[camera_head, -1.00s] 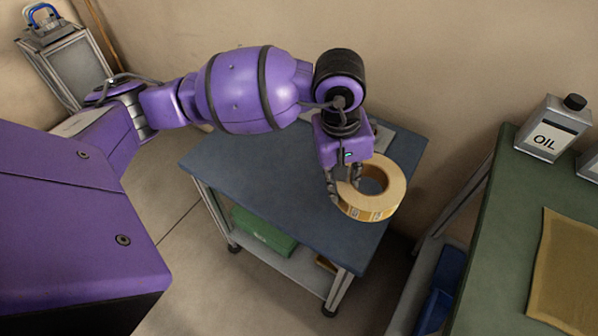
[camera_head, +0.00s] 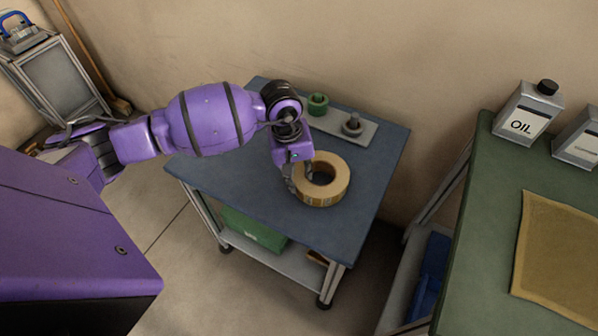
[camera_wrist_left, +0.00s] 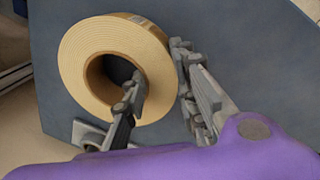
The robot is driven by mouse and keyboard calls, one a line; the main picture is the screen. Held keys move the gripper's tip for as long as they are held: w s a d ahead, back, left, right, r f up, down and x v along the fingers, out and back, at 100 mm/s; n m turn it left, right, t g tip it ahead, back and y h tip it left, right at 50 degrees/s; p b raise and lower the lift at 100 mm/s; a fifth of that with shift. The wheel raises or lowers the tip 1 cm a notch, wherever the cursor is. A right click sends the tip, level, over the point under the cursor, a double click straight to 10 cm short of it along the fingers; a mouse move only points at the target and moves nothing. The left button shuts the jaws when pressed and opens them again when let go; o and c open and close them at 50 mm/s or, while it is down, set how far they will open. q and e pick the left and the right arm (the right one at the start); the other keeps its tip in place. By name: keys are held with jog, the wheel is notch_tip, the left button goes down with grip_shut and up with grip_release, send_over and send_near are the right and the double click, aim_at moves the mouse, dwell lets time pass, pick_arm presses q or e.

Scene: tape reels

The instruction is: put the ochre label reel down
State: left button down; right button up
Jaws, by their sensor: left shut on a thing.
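The ochre label reel (camera_head: 335,188) is a thick ring of pale tape with printed labels around its outer side. It lies flat, at or just above the blue top of the cart (camera_head: 366,170); I cannot tell whether it touches. My left gripper (camera_head: 300,178) is shut on the reel's wall. In the left wrist view, one finger of the gripper (camera_wrist_left: 157,72) is inside the hole of the reel (camera_wrist_left: 85,45) and the other is against its outer side. My right gripper is not in view.
A grey plate (camera_head: 368,128) at the cart's back carries a green part (camera_head: 317,103) and a dark knobbed part (camera_head: 352,125). A green bench (camera_head: 490,190) on the right holds an oil can (camera_head: 527,112) and a tan mat (camera_head: 560,255). The cart top is clear in front of the reel.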

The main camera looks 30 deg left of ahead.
pick_arm(q)
jog(key=shift+w+r, duration=0.1)
jog(key=shift+f, duration=0.2)
jog(key=c, duration=1.7)
grip_release()
jog(key=o, duration=0.3)
jog(key=shift+r, duration=0.1)
